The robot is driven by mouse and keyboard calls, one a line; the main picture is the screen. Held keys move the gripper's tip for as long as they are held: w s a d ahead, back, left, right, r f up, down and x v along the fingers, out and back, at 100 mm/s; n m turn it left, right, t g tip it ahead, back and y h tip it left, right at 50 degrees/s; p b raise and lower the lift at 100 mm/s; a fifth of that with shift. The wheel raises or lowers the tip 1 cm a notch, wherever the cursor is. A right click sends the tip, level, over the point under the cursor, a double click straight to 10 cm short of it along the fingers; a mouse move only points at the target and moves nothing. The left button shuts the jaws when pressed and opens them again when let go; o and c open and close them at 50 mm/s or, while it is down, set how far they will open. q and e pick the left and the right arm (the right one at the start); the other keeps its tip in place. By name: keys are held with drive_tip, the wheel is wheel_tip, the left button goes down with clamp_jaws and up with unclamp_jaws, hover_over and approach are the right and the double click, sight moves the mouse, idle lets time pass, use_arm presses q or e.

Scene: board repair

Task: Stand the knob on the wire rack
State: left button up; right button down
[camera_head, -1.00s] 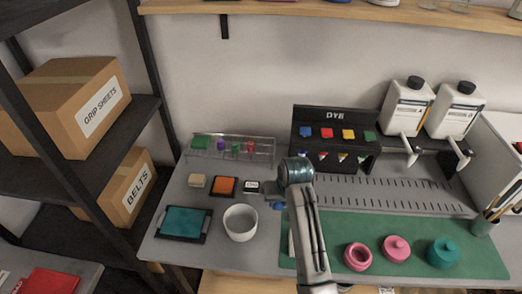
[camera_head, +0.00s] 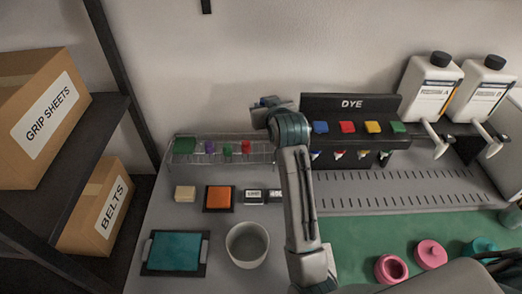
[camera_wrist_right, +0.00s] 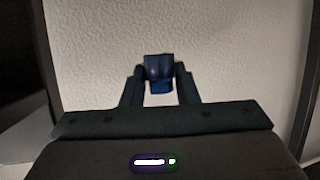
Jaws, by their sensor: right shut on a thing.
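My right gripper (camera_wrist_right: 159,80) is shut on a dark blue knob (camera_wrist_right: 159,68), which shows between its two fingers in the right wrist view. In the head view the right gripper (camera_head: 268,102) is raised behind and above the right end of the wire rack (camera_head: 262,158), mostly hidden by its own wrist. The rack stands at the back left of the bench. The held knob is up in the air, apart from the rack as far as I can tell. My left gripper is not in view.
A dark DYE stand (camera_head: 352,104) with coloured blocks is just right of the gripper. In front of the rack are a tan block (camera_head: 185,194), an orange pad (camera_head: 220,197), a small labelled device (camera_head: 255,196), a teal pad (camera_head: 175,251) and a white cup (camera_head: 246,261).

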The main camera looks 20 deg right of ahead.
hover_over(266, 157)
wheel_tip(266, 157, down, 9)
wheel_tip(266, 157, down, 3)
drive_tip(key=shift+p, duration=0.6)
wheel_tip(266, 157, down, 2)
drive_tip(key=shift+f, duration=0.2)
wheel_tip(266, 157, down, 2)
drive_tip(key=shift+f, duration=0.4)
drive_tip(key=c, duration=1.1)
unclamp_jaws()
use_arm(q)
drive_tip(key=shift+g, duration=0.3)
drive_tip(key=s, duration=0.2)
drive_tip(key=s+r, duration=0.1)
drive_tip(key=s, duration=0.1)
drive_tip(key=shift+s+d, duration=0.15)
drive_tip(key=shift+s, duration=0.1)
